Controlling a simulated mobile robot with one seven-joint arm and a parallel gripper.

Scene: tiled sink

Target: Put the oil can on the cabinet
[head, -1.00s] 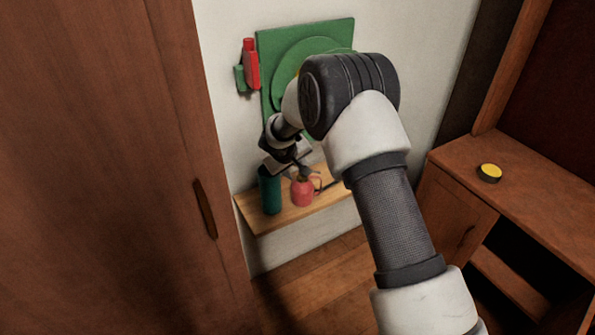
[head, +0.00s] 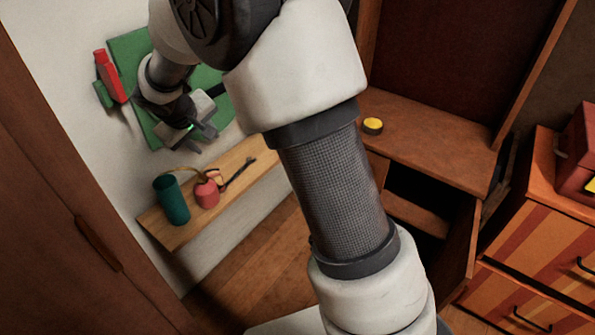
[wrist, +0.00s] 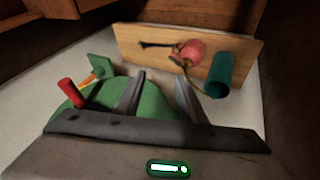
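The oil can (head: 207,193) is small and red with a thin, curved brassy spout. It stands on a narrow wooden wall shelf (head: 230,165), beside a teal cup (head: 172,199). The wrist view also shows the oil can (wrist: 191,50) and the teal cup (wrist: 220,76). My gripper (head: 207,137) is above the shelf, apart from the can. Its two fingers (wrist: 160,77) are spread with nothing between them. A brown wooden cabinet (head: 425,133) stands to the right, with a yellow-and-black round object (head: 373,126) on its top.
A green board (head: 130,60) and a red tool (head: 109,77) are on the wall behind my gripper. A dark long tool (head: 240,175) lies on the shelf. A striped drawer unit (head: 540,245) with a red box (head: 580,160) stands far right. Much of the cabinet top is clear.

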